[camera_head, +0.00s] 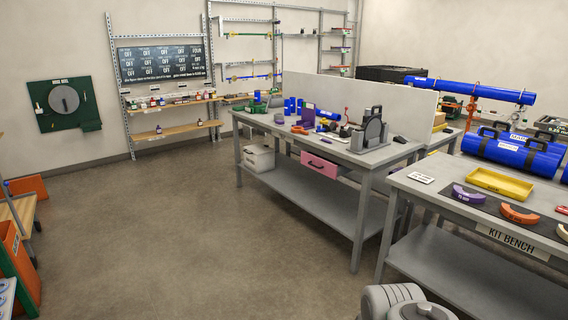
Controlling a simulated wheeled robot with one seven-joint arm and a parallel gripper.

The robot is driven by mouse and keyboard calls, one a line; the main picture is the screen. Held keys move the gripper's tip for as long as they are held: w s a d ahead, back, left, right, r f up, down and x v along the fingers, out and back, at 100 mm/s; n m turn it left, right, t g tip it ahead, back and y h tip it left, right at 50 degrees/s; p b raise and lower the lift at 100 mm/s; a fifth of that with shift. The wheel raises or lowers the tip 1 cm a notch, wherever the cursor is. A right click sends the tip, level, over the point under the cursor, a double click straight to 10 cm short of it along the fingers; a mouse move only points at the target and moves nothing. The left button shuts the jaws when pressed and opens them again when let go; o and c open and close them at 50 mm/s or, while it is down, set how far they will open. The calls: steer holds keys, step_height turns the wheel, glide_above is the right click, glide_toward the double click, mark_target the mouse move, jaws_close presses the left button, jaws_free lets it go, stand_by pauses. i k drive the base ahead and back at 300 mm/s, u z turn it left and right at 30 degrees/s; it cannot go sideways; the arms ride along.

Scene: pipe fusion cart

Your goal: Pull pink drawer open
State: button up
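The pink drawer (319,165) is under the top of the grey workbench (366,158) in the middle of the view. Its front faces me and has a dark handle at its centre. The drawer looks shut or nearly so; I cannot tell exactly at this distance. Rounded grey links of my own arm show at the bottom edge, well short of the drawer. My gripper is not in view.
The kit bench (417,194) stands at the right, with a yellow tray (499,184) and coloured curved pieces. A grey bin (260,158) sits on the workbench's lower shelf. Orange containers (18,262) stand at the left. The floor (210,235) before the workbench is clear.

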mark_target(333, 169)
steer(key=z, duration=0.15)
steer(key=i, duration=3.3)
steer(key=u, duration=0.3)
steer(key=i, duration=1.55)
steer(key=u, duration=0.05)
